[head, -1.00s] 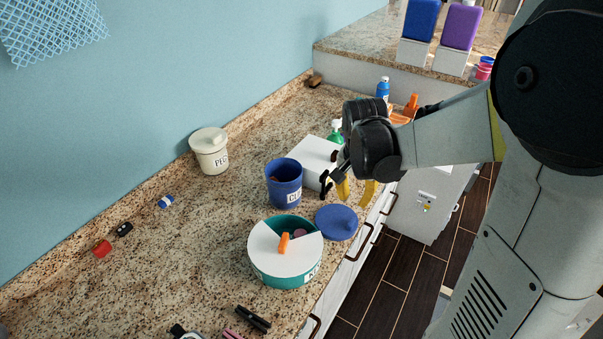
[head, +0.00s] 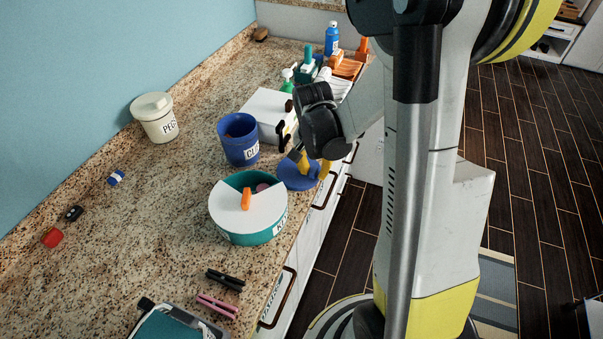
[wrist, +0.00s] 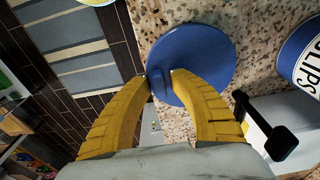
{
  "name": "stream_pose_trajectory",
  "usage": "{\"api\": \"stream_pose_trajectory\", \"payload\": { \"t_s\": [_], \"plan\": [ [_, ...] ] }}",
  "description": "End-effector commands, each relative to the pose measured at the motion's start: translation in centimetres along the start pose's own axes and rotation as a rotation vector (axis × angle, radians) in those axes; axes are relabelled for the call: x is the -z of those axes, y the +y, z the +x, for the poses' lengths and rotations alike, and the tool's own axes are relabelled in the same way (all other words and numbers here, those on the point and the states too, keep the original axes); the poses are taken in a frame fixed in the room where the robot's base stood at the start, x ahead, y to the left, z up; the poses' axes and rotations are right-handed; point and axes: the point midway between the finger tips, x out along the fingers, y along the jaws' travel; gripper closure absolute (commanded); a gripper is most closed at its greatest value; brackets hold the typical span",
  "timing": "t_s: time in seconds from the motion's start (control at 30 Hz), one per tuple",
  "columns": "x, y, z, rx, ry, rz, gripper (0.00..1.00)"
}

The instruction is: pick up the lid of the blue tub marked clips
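The blue round lid (head: 291,184) lies on the counter near its front edge, apart from the blue tub (head: 236,150), which stands upright with its top uncovered. The tub's label is partly seen in the head view; the wrist view shows "CLIPS" on the tub (wrist: 309,62). My gripper (head: 313,173) is low over the lid, its yellow fingers pointing down. In the wrist view the fingertips (wrist: 164,75) are a small gap apart at the near edge of the lid (wrist: 205,60). A dark blue part shows between them. I cannot tell whether they touch it.
A teal tub (head: 250,236) with a white part-lid and orange handle stands close to the lid. A white box (head: 268,106) with black clips is behind it. A cream peg tub (head: 158,127) stands by the wall. Clothespins (head: 222,290) lie in front. The floor drops away at right.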

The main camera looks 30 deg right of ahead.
Motion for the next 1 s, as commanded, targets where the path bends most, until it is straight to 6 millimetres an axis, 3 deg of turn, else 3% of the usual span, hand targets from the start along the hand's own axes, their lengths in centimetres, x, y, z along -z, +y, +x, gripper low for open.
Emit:
{"api": "stream_pose_trajectory", "payload": {
  "t_s": [0.13,0.23,0.73,0.87,1.0],
  "plan": [
    [0.0,0.0,-0.1,0.0,0.0,0.0,0.75],
    [0.0,0.0,-0.1,0.0,0.0,0.0,1.0],
    [0.1,0.0,-0.6,0.0,0.0,0.0,1.0],
    [0.2,0.0,-2.1,0.0,0.0,0.0,1.0],
    [0.5,0.0,-4.8,0.0,0.0,0.0,1.0]
  ]
}}
